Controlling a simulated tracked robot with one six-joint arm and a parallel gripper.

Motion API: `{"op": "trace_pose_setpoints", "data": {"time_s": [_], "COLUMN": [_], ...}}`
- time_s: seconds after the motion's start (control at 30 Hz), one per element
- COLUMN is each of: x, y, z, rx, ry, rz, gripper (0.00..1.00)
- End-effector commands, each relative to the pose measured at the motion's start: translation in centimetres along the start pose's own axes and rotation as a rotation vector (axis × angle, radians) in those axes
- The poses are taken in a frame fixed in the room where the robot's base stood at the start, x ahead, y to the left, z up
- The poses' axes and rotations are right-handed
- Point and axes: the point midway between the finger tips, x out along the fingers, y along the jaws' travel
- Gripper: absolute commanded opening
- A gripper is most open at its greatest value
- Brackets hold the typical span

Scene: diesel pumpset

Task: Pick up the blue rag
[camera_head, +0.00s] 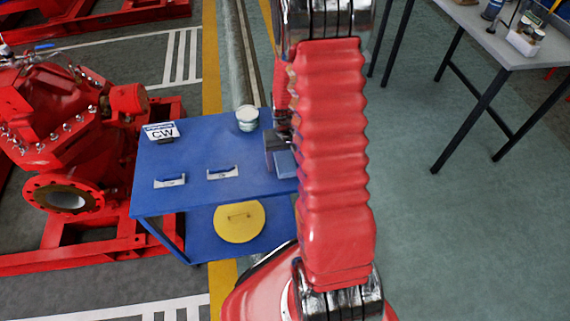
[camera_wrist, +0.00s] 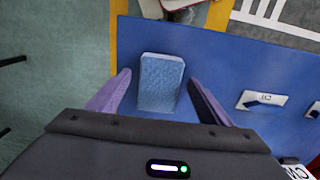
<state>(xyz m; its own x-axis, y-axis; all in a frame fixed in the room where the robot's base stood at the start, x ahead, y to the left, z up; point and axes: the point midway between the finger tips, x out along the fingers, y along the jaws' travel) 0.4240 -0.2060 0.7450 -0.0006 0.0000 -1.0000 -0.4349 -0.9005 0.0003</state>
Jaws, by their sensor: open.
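The blue rag (camera_wrist: 160,80) lies folded on the blue table top (camera_wrist: 225,75), close to its edge in the wrist view. It is a light blue rectangle. My gripper (camera_wrist: 159,90) is open, with one purple finger on each side of the rag. A gap shows on both sides, and I cannot tell how high the fingers are above the table. In the head view the rag (camera_head: 286,164) shows as a small blue patch beside my arm, and my arm hides part of that end of the table.
The table also bears a CW sign (camera_head: 161,132), a pale jar (camera_head: 247,118) and two small white holders (camera_head: 222,172). A yellow disc (camera_head: 239,221) lies on the lower shelf. A red pump (camera_head: 60,130) stands at left.

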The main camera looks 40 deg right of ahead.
Motion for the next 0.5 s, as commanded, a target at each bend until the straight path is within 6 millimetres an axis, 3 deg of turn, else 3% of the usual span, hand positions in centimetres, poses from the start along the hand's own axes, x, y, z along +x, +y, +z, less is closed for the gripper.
{"op": "trace_pose_setpoints", "data": {"time_s": [0.5], "x": [-0.04], "y": [0.01], "z": [-0.01], "rx": [0.0], "ry": [0.0], "rz": [0.0], "gripper": [0.7]}}
